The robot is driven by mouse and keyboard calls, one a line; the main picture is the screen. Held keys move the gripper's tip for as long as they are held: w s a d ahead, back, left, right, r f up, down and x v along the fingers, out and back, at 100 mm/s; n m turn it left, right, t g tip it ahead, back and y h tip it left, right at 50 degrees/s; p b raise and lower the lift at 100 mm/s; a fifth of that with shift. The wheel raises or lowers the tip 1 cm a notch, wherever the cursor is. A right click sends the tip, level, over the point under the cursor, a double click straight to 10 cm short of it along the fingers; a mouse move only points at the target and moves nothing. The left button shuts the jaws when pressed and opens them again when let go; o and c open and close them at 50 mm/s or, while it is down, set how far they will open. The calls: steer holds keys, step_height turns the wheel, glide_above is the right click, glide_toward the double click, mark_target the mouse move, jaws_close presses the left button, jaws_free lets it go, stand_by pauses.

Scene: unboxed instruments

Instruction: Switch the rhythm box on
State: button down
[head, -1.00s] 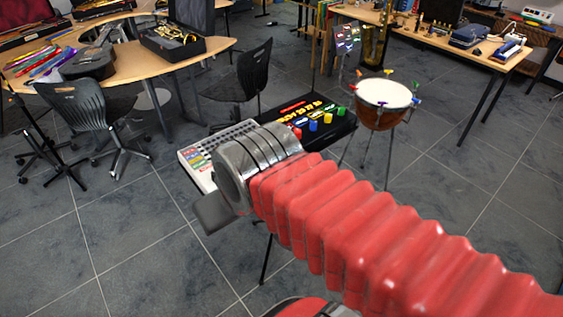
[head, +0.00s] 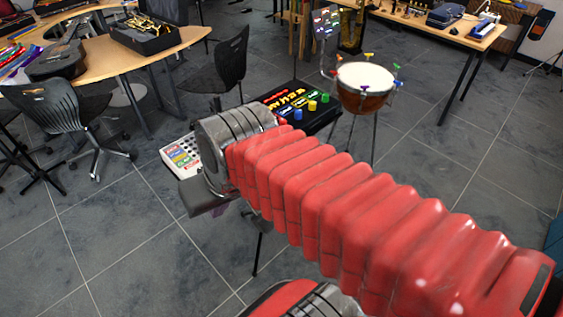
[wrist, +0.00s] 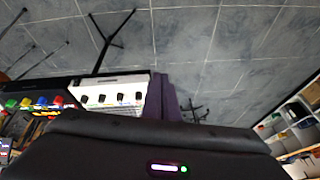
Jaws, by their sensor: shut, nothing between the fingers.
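Two devices stand side by side on a thin-legged stand; I cannot tell which is the rhythm box. One is a white unit (head: 182,158) with coloured pads, partly hidden by my arm in the head view. The wrist view shows its pale panel (wrist: 112,92) with a row of black knobs. The other is a black unit (head: 312,117) with lit buttons and coloured knobs; it also shows in the wrist view (wrist: 40,110). My gripper (wrist: 163,98) is shut and empty, its purple fingers beside the white unit's edge in the wrist view. Contact cannot be told. No switch is clear.
A kettle drum (head: 364,85) stands right of the black unit. A black chair (head: 222,70) is behind, and another chair (head: 55,115) is at left by a curved table (head: 150,50). Grey tiled floor (head: 110,240) is open in front and left.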

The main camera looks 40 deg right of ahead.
steer(key=w+d+f+m+t+y, duration=0.1)
steer(key=w+d+f+m+y, duration=0.35)
steer(key=m, duration=0.85)
steer(key=w+d+f+m+y, duration=0.1)
steer(key=d+f+m+y, duration=0.35)
steer(key=m, duration=0.95)
steer(key=s+d+f+m+t+h, duration=0.1)
steer(key=d+f+m+t+h, duration=0.3)
steer(key=d+m, duration=0.7)
steer(key=s+d+f+m+t+h, duration=0.2)
steer(key=d+f+m+t+h, duration=0.2)
steer(key=d+f+m+t, duration=0.3)
steer(key=d+m, duration=0.4)
steer(key=m, duration=0.2)
steer(key=shift+s+d+f+m+h, duration=0.25)
steer(key=shift+d+f+m+h, duration=0.1)
steer(key=shift+d+m+h, duration=0.05)
steer(key=shift+w, duration=0.1)
steer(key=w+f, duration=0.1)
steer(key=w, duration=1.2)
steer(key=shift+w+a+f, duration=0.2)
steer(key=shift+w+f, duration=0.15)
